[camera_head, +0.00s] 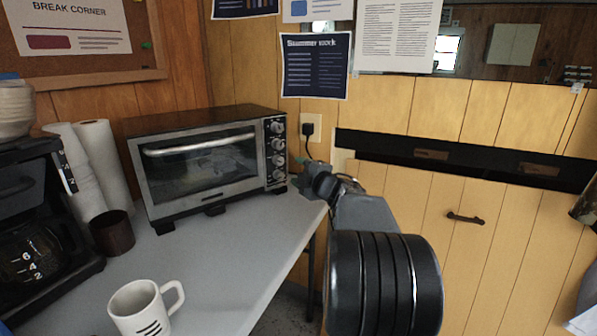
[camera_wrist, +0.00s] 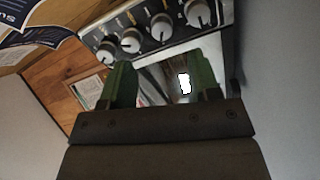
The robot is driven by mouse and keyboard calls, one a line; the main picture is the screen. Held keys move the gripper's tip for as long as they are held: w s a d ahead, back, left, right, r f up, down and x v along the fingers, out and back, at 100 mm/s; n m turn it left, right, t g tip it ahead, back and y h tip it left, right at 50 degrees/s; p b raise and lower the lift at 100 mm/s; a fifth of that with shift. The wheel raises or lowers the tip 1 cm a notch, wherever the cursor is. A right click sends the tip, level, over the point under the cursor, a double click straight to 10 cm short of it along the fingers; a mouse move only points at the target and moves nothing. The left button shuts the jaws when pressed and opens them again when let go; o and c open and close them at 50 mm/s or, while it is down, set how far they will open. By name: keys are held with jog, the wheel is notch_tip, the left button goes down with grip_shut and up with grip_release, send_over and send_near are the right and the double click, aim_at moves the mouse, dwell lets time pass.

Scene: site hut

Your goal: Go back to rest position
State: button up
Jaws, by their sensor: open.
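My gripper (camera_wrist: 161,82) is open, with its two green fingers apart and nothing between them in the wrist view. In the head view my gripper (camera_head: 303,184) is beside the lower right front of the toaster oven (camera_head: 200,165), near the table's right edge. My dark arm reaches up to it from the lower right. The wrist view shows the oven's knob panel (camera_wrist: 150,30) and part of its glass door beyond the fingers. The fingertips are small and partly hidden in the head view, so contact with the oven cannot be told.
The grey table (camera_head: 215,260) holds a white mug (camera_head: 138,308), a dark brown cup (camera_head: 112,233), paper towel rolls (camera_head: 103,160) and a coffee maker (camera_head: 40,215). A wall outlet with a plug (camera_head: 308,129) is behind. Yellow panelling with a handle (camera_head: 465,218) stands at right.

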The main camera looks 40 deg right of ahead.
jog(key=shift+w+a, duration=0.15)
jog(key=shift+a, duration=0.2)
jog(key=s+a+r+m+g+h+p, duration=0.1)
jog(key=a+r+m+g+h+p, duration=0.1)
jog(key=a+r+m+p, duration=0.45)
jog(key=s+a+r+m+g+h+p, duration=0.1)
jog(key=s+r+m+g+h+p, duration=0.15)
jog(key=r+p, duration=0.5)
jog(key=s+a+r+m+g+y+p, duration=0.1)
jog(key=s+a+m+g+y+p, duration=0.3)
jog(key=s+a+g+p, duration=0.6)
jog(key=s+a+m+p, duration=0.2)
jog(key=s+a+p, duration=0.6)
jog(key=s+p, duration=0.1)
jog(key=shift+a+r+y+p, duration=0.15)
jog(key=shift+r+y+p, duration=0.2)
jog(key=shift+p, duration=0.2)
